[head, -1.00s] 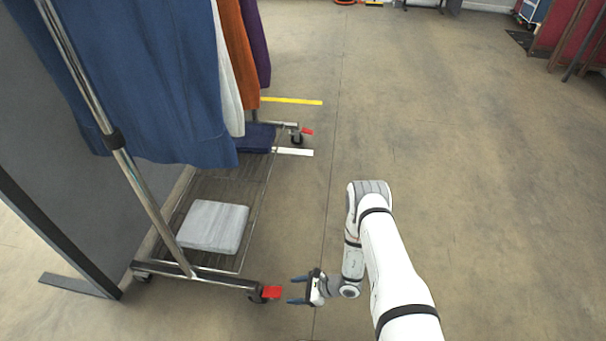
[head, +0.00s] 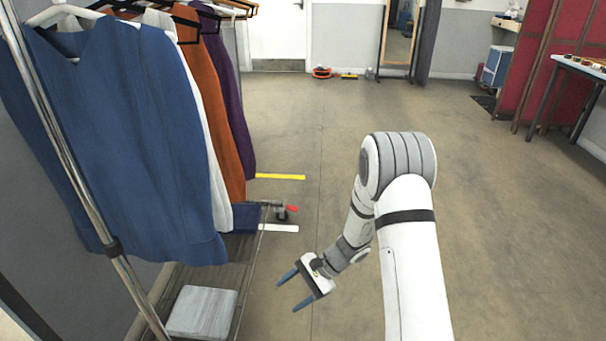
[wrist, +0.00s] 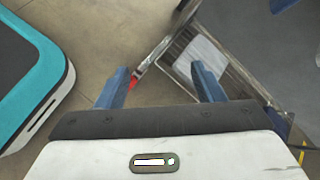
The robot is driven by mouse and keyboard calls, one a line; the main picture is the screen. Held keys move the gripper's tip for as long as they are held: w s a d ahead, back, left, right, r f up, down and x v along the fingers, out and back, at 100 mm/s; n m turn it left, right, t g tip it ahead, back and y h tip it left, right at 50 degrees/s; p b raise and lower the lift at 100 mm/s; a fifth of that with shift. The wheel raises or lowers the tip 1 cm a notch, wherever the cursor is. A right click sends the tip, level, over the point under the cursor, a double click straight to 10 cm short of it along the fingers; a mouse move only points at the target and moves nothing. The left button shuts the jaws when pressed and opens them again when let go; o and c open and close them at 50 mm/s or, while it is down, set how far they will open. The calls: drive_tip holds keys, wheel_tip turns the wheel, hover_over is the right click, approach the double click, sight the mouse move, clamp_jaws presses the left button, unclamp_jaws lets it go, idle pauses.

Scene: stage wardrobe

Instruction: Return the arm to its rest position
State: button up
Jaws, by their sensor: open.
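My gripper (head: 290,290) is open and empty, with its two blue fingers apart. In the head view it hangs in the air to the right of the clothes rack (head: 241,288), pointing left and down. In the wrist view my gripper (wrist: 163,86) shows both fingers with nothing between them but the floor and part of the rack behind. My white and grey arm is bent, its elbow high in the right half of the head view.
The rack holds a blue garment (head: 130,130), a white one, an orange one (head: 205,95) and a purple one. A grey folded item (head: 202,312) lies on its lower shelf. Floor to the right is clear. A mirror (head: 400,35), red screen (head: 522,70) and table (head: 580,68) stand farther off.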

drive_tip(key=s+d+r+n+t+h+p, duration=0.2)
drive_tip(key=s+d+r+p, duration=0.3)
drive_tip(key=r, duration=0.9)
drive_tip(key=s+d+r+n+t+h+p, duration=0.1)
drive_tip(key=s+d+r+n+h+p, duration=0.3)
drive_tip(key=r, duration=1)
drive_tip(key=s+d+r+n+t+h+p, duration=0.2)
drive_tip(key=s+d+r+p, duration=0.4)
drive_tip(key=r, duration=0.9)
drive_tip(key=s+d+h, duration=0.1)
drive_tip(key=s+d, duration=0.1)
drive_tip(key=s, duration=0.1)
drive_tip(key=shift+s+d+n+t+h+p, duration=0.15)
drive_tip(key=shift+d+n+t+h+p, duration=0.15)
drive_tip(key=shift+d+n+h+p, duration=0.1)
drive_tip(key=shift+c, duration=0.3)
